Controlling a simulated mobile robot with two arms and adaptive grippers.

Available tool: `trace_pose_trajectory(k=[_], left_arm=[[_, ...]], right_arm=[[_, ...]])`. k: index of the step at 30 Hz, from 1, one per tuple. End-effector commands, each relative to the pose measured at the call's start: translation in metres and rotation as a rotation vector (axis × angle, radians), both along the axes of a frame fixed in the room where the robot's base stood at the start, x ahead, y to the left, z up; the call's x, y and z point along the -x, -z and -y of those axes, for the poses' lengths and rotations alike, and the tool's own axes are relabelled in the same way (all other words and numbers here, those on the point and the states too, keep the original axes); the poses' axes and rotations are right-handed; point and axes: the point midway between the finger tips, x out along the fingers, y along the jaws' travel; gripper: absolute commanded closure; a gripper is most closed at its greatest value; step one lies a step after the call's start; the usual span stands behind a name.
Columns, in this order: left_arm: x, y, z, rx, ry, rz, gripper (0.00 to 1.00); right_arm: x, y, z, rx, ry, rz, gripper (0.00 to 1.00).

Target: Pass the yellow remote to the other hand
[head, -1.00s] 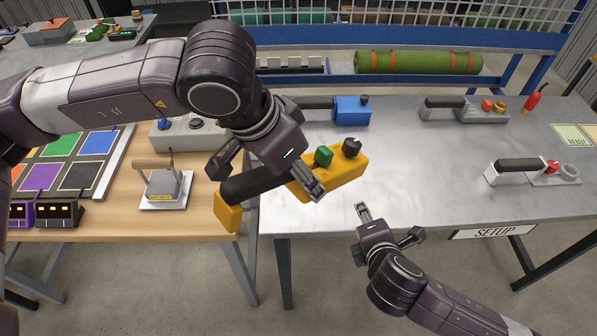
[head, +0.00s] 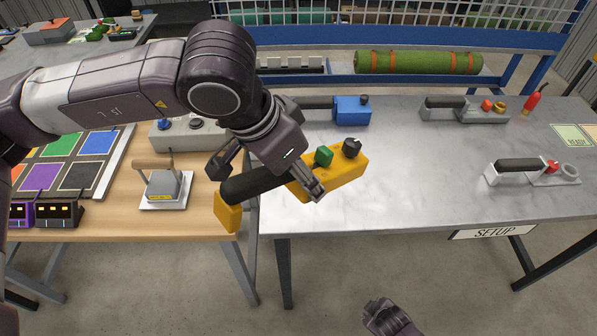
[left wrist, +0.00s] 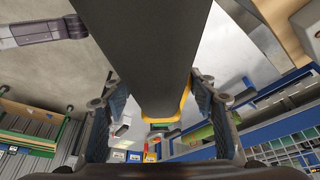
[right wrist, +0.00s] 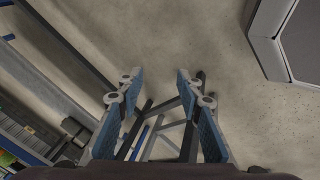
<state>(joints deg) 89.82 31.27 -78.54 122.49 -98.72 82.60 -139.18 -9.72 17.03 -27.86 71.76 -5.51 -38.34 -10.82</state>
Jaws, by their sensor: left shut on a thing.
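The yellow remote (head: 343,171) has a black grip, a green button and a black knob. My left gripper (head: 268,178) is shut on its black grip and holds it in front of the tables' front edges. In the left wrist view the black grip (left wrist: 145,50) runs between the fingers of that gripper (left wrist: 158,100), with a bit of yellow beyond. In the head view only part of my right arm shows at the bottom edge; its fingertips are not clear there. In the right wrist view my right gripper (right wrist: 158,80) is open and empty, above the floor.
The metal table (head: 420,190) holds a blue remote (head: 350,109), a grey remote (head: 465,108) and another black-handled device (head: 525,168). A green turf roll (head: 418,62) lies on the rack behind.

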Motion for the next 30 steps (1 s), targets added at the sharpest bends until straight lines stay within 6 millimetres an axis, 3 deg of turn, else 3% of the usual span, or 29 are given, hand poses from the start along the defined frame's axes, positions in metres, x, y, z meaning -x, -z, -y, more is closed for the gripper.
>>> trace_pose_trajectory(k=[1,6,12,15,21,30], left_arm=[[0.000,-0.001,0.000,0.002,0.000,0.002,1.00],[0.000,-0.001,0.000,0.002,0.000,0.002,1.00],[0.000,-0.001,0.000,0.002,0.000,0.002,1.00],[0.000,-0.001,0.000,0.002,0.000,0.002,1.00],[0.000,-0.001,0.000,0.002,0.000,0.003,1.00],[0.000,-0.001,0.000,0.002,0.000,0.002,1.00]], right_arm=[[0.023,0.020,0.005,-0.023,0.056,-0.033,0.67],[0.097,0.073,0.014,-0.093,0.241,-0.115,0.67],[0.187,0.111,0.013,-0.153,0.433,-0.197,0.67],[0.221,0.121,0.010,-0.171,0.503,-0.226,0.67],[0.259,0.129,0.005,-0.187,0.578,-0.255,0.67],[0.264,0.130,0.005,-0.190,0.590,-0.259,0.67]])
